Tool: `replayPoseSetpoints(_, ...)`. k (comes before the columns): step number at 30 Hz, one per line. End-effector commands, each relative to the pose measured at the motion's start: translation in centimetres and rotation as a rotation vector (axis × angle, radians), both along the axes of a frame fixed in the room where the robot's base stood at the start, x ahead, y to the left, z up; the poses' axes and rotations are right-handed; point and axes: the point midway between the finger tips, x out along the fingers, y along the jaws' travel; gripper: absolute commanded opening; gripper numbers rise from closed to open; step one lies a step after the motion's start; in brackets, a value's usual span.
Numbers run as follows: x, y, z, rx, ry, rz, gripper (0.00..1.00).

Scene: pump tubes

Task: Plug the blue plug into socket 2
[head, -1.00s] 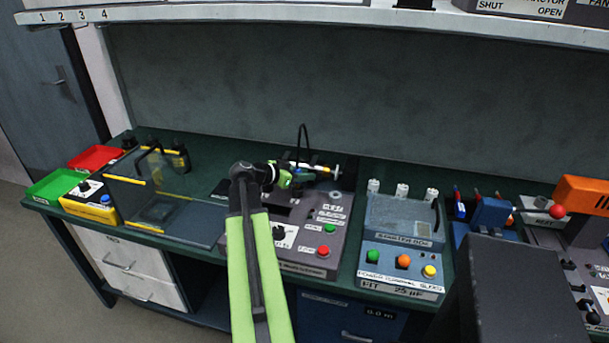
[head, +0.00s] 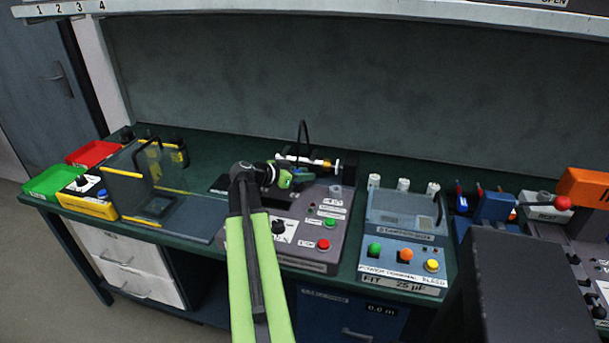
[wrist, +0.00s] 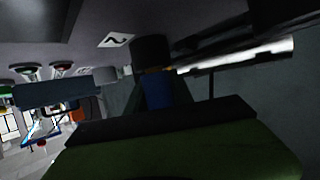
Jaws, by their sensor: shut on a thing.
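My gripper (head: 288,179) is green and black. It is over the back of the grey unit (head: 297,260) in the middle of the bench, close to a pale horizontal rod (head: 312,162). In the wrist view a blue plug (wrist: 155,92) is held between my jaws, and they are shut on it. A dark round piece (wrist: 150,50) lies directly in line with the plug, beside a white label marked 2 (wrist: 115,41). I cannot tell whether plug and dark piece touch. The plug's tip is hidden, and in the head view my gripper largely covers it.
A black cable loop (head: 303,135) rises just behind my gripper. The blue-grey unit (head: 405,255) with coloured buttons stands to the right. A clear guard (head: 130,180) with yellow edges stands to the left. A shelf (head: 300,12) runs above the bench.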

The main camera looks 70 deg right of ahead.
Motion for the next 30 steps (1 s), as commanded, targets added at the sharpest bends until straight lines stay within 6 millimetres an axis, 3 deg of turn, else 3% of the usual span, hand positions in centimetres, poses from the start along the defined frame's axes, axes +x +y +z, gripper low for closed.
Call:
replayPoseSetpoints(4, 0.0, 0.0, -0.5, 0.001, -0.001, 0.0, 0.0)
replayPoseSetpoints(5, 0.0, 0.0, -0.5, 0.001, -0.001, 0.0, 0.29)
replayPoseSetpoints(11, 0.0, 0.0, -0.4, 0.001, -0.001, 0.0, 0.53)
replayPoseSetpoints(22, 0.4, 0.6, 0.1, 0.001, -0.001, 0.001, 0.53)
replayPoseSetpoints(30, 3.8, 5.6, 3.0, 0.0, 0.0, 0.003, 0.53)
